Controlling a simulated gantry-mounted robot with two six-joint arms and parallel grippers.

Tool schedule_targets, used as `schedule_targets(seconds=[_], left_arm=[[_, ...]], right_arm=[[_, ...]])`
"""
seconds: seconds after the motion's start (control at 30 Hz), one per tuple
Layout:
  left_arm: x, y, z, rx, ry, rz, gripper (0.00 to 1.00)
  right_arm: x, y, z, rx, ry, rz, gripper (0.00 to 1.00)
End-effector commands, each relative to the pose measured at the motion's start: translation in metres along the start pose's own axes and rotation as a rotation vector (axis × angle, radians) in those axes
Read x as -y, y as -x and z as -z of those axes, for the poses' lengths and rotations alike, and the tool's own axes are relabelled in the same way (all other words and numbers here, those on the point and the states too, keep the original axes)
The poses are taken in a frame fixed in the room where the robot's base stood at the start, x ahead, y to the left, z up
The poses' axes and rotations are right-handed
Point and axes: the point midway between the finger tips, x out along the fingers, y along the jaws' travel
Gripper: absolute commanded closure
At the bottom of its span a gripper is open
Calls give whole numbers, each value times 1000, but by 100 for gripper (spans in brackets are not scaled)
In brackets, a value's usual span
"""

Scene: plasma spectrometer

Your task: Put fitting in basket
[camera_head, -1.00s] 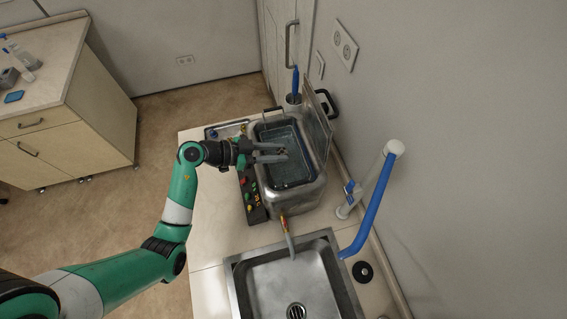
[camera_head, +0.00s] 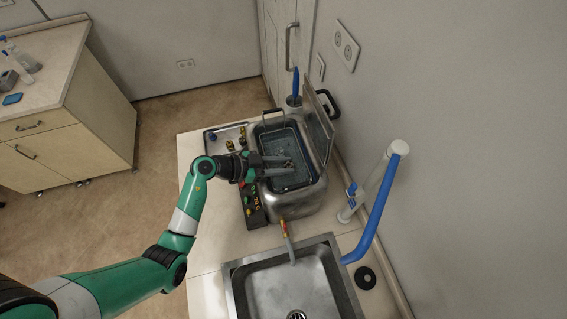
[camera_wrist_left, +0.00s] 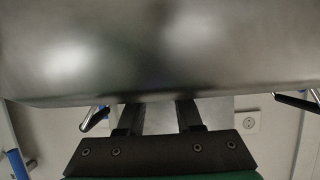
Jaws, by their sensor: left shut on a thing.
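My left gripper (camera_head: 287,164) is over the basket (camera_head: 270,131) in the open metal bath. It is shut on a small fitting, which shows only as a dark brownish spot between the fingertips in the head view. The fingers reach in from the left side, over the liquid. I cannot tell how far above the basket floor the fitting is. In the left wrist view the two dark fingers (camera_wrist_left: 160,118) run up behind a blurred metal surface, and the fitting is hidden. My right gripper is not in view.
A tray (camera_head: 208,148) with several small fittings lies behind my left wrist. The bath's raised lid (camera_head: 319,129) stands on its right. A control panel (camera_head: 253,213) is on its left. A sink (camera_head: 245,300) and a blue-and-white faucet (camera_head: 372,218) are in front.

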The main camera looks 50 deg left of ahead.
Motion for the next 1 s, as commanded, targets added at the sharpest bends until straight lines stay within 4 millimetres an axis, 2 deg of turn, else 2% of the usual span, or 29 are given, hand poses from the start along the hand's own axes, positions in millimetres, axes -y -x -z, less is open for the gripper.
schedule_targets(seconds=[0.27, 0.3, 0.47, 0.77, 0.9, 1.0], left_arm=[[0, -2, -6, 1, 1, 0, 100], [0, -2, -6, 1, 1, 0, 64], [0, -2, -6, 1, 0, 0, 36], [0, -2, -5, 0, 0, 1, 36], [0, 2, 4, -1, -3, 1, 36], [1, 25, 8, 0, 4, 5, 36]], right_arm=[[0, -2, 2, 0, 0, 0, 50], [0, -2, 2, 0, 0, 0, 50], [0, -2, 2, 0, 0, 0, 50], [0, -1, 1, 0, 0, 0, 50], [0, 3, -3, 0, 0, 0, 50], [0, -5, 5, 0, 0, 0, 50]])
